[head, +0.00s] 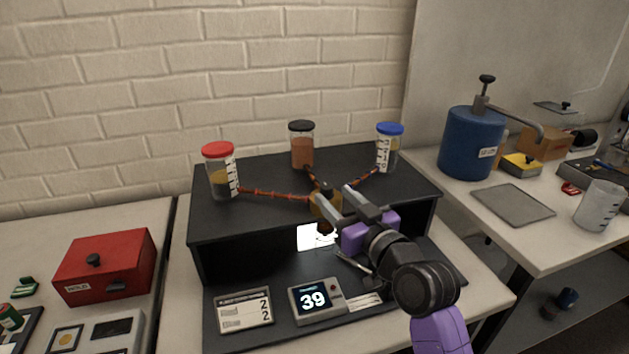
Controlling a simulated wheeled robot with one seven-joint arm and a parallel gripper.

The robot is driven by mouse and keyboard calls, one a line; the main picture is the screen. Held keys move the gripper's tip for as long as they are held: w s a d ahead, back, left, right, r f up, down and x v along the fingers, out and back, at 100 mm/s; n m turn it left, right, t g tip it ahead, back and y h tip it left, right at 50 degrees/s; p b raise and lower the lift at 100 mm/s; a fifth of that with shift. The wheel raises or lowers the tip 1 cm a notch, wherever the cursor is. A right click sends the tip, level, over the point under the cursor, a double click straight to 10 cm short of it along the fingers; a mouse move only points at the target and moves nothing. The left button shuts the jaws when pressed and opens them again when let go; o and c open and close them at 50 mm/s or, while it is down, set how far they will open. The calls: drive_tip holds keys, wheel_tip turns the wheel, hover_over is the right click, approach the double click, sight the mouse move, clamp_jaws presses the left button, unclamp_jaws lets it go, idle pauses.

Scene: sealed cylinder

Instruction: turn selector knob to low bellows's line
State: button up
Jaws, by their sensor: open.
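The selector knob appears to be part of the orange-brown fitting (323,204) at the front middle of the black stand's top, where the hoses meet; my fingers partly cover it, so its pointing direction is hidden. My gripper (336,195) is open, its fingers right at this fitting; I cannot tell whether they touch it. Hoses run to a red-lidded jar (220,172) at left, a black-lidded jar (302,147) at the back and a blue-lidded jar (388,150) at right. The red-lidded jar has yellowish contents low down; the black-lidded one looks mostly filled with brown. The blue-lidded jar's level is unclear.
Under the black stand (262,172) are a display reading 39 (313,300), a card (245,312) and a bright panel (311,238). A red box (105,267) stands left. A blue cylinder (471,143), grey plate (512,203) and beaker (599,206) stand right.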

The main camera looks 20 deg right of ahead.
sight(323, 185)
drive_tip(key=w, duration=0.2)
drive_tip(key=w+a, duration=0.1)
drive_tip(key=w, duration=0.4)
drive_tip(key=shift+w+a+p, duration=0.2)
drive_tip(key=shift+a+p, duration=0.05)
drive_tip(key=shift+p, duration=0.05)
clamp_jaws()
